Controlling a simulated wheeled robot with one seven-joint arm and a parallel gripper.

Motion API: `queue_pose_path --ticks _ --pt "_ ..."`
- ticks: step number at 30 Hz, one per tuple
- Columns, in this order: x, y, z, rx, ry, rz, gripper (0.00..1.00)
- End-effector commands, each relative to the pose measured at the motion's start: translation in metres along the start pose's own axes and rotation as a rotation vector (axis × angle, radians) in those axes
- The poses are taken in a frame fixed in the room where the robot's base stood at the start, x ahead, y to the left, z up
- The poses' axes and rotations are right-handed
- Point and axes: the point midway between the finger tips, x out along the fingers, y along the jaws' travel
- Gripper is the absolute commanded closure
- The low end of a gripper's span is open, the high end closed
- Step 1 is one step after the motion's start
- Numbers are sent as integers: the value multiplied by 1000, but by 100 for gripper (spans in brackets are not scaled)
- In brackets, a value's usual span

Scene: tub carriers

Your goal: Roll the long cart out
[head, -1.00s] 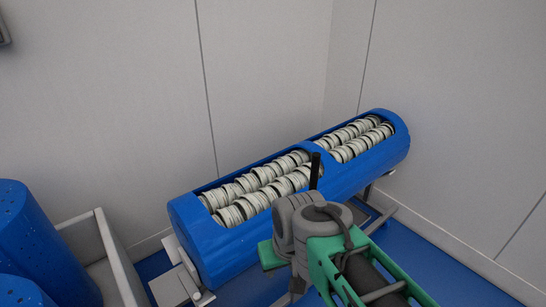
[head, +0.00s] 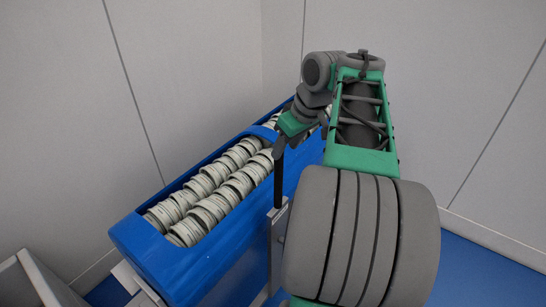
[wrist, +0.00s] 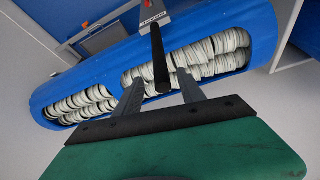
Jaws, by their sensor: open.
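The long cart (head: 150,244) is a long blue rounded tub with two top openings holding rows of pale ringed pieces. It stands along the wall, its far end partly hidden by my arm. A black upright bar (head: 279,182) rises at its near side from a small labelled metal plate (head: 278,218). My gripper (head: 280,148) is open at the upper end of this bar. In the wrist view my gripper (wrist: 158,78) has its two fingers apart, with the black bar (wrist: 159,58) showing between them. I cannot tell whether they touch it. The cart (wrist: 105,67) fills the background there.
Pale panelled walls (head: 190,70) meet in a corner behind the cart. A grey open bin (head: 38,280) stands at the lower left, near the cart's end. Blue floor (head: 480,250) is clear at the right.

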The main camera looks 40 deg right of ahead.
Motion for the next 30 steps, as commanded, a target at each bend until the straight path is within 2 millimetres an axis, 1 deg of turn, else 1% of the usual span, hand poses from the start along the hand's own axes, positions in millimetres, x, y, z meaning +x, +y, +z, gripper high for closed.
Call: queue_pose_path --ticks 9,12,15,22,30 --pt "57 -2 0 -3 -1 -3 53" --pt "69 -2 -1 -4 0 -2 53" --pt "75 -2 -1 -2 0 0 53" --pt "75 -1 -1 -1 0 0 54" --pt "75 -1 -1 -1 0 0 76"
